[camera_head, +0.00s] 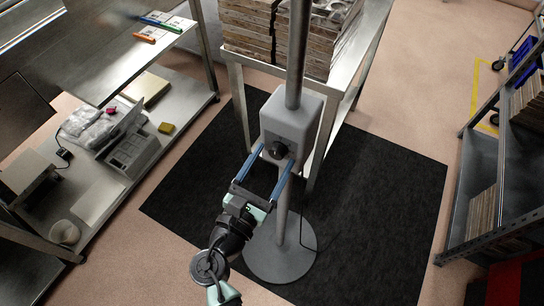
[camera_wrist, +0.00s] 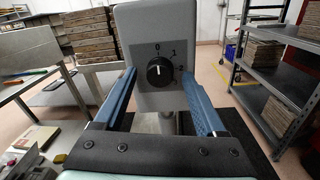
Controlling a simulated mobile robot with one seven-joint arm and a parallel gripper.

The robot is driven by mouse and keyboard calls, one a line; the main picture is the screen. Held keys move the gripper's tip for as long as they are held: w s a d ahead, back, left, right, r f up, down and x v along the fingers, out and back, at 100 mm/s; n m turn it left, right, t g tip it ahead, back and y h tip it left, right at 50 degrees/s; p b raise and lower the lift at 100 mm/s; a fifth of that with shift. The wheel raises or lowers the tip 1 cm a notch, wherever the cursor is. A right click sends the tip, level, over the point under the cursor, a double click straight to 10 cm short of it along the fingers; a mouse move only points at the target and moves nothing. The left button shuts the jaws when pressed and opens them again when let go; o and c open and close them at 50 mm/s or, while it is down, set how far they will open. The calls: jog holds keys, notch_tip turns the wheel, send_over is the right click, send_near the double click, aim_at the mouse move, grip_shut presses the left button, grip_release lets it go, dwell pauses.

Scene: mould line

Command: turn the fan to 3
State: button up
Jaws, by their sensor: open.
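The fan's grey control box (camera_head: 292,112) sits on a pole (camera_head: 299,55) above a round base (camera_head: 279,252). Its black round knob (camera_head: 279,149) faces my gripper and shows large in the wrist view (camera_wrist: 160,72). There the dial has a 0 above the knob, a 1 at upper right and a faint mark to the right, partly beside my right finger. The knob's pale pointer line looks turned up towards 0.
A metal bench (camera_head: 110,75) with pens stands at left, above a lower shelf (camera_head: 185,113) with assorted items. A table with stacked moulds (camera_head: 250,28) stands behind the fan. A rack (camera_head: 478,190) is at right. The black mat (camera_head: 375,220) is clear right of the fan.

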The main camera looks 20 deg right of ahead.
jog(key=shift+w+d, duration=0.15)
jog(key=shift+d, duration=0.05)
grip_shut()
dwell(0.3)
